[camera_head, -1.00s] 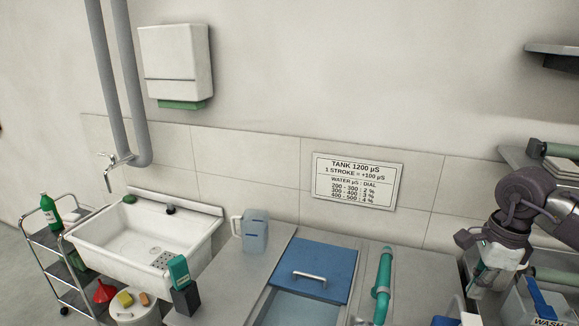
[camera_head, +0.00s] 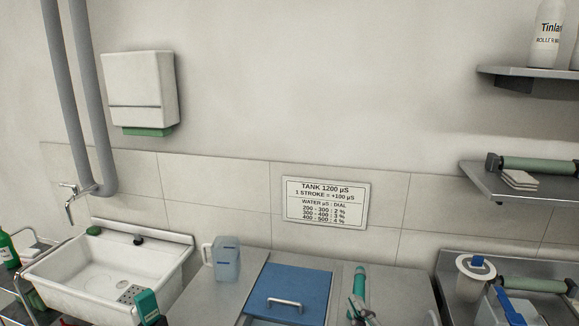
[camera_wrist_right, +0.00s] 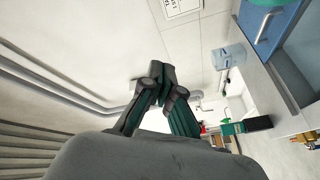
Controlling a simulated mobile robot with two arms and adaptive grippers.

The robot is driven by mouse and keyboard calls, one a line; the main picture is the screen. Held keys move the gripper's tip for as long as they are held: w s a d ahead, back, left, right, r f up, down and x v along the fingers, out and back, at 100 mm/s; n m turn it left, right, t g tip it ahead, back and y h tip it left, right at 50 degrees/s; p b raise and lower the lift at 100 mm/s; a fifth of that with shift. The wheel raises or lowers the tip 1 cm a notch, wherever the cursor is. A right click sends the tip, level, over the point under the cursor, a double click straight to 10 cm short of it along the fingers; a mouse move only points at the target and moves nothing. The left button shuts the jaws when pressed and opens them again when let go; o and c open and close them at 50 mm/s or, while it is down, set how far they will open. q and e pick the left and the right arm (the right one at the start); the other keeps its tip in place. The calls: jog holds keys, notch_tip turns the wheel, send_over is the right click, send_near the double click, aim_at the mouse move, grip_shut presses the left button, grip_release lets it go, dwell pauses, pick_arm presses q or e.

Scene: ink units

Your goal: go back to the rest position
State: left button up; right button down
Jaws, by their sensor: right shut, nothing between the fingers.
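My right gripper (camera_wrist_right: 161,80) fills the middle of the wrist view, its dark grey and green fingers drawn together with nothing between them. In the head view only a small part of my right gripper (camera_head: 358,309) shows at the bottom edge, in front of the teal tube (camera_head: 360,282). The rest of that arm is out of the picture. My left gripper is in neither view.
A blue tank lid (camera_head: 290,288), a clear jug (camera_head: 226,260) and a white sink (camera_head: 105,275) stand to the left. At right are a white pot (camera_head: 474,282), a green roller (camera_head: 535,284) and wall shelves (camera_head: 520,186).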

jog(key=s+d+f+m+g+h, duration=0.25)
jog(key=s+f+m+g, duration=0.2)
jog(key=f, duration=0.35)
jog(key=s+d+f+m+g+h, duration=0.2)
jog(key=s+d+f+m+g, duration=0.15)
jog(key=s+f, duration=0.3)
jog(key=s+d+f+m+g, duration=0.1)
jog(key=s+f+m+g, duration=0.1)
jog(key=s+f+g, duration=0.45)
jog(key=s+d+f+m+g, duration=0.1)
jog(key=s+f+m, duration=0.15)
jog(key=s, duration=0.65)
notch_tip(320, 180, down, 28)
jog(key=s+n+b, duration=0.1)
jog(key=b, duration=0.1)
pick_arm(q)
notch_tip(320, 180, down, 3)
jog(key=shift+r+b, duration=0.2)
jog(key=shift+b, duration=0.15)
pick_arm(e)
jog(key=s+d+f+g, duration=0.2)
jog(key=s+d+f, duration=0.1)
jog(key=s+f, duration=1.3)
jog(key=shift+s+f, duration=0.3)
jog(key=shift+f, duration=0.05)
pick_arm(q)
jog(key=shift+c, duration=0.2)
pick_arm(e)
jog(key=shift+n+y, duration=0.25)
